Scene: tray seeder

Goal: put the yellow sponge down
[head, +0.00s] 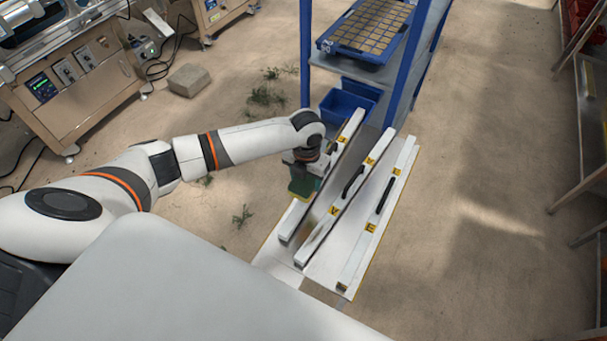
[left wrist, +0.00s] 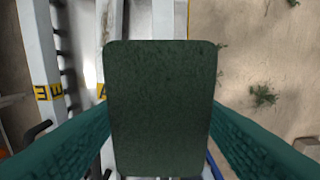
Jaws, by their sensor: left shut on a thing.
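In the left wrist view the green face of the sponge (left wrist: 160,105) fills the middle, between the two teal fingers. My left gripper (head: 306,168) is shut on it, with the arm reaching in from the left. My right gripper is not in view.
Long white bars (head: 345,190) with black handles and yellow labels lie on a white board (head: 287,224). Behind them stands a blue rack (head: 306,60) with a seedling tray (head: 330,43) and blue bins (head: 345,108). A grey block (head: 188,80) and plant scraps lie on the open floor.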

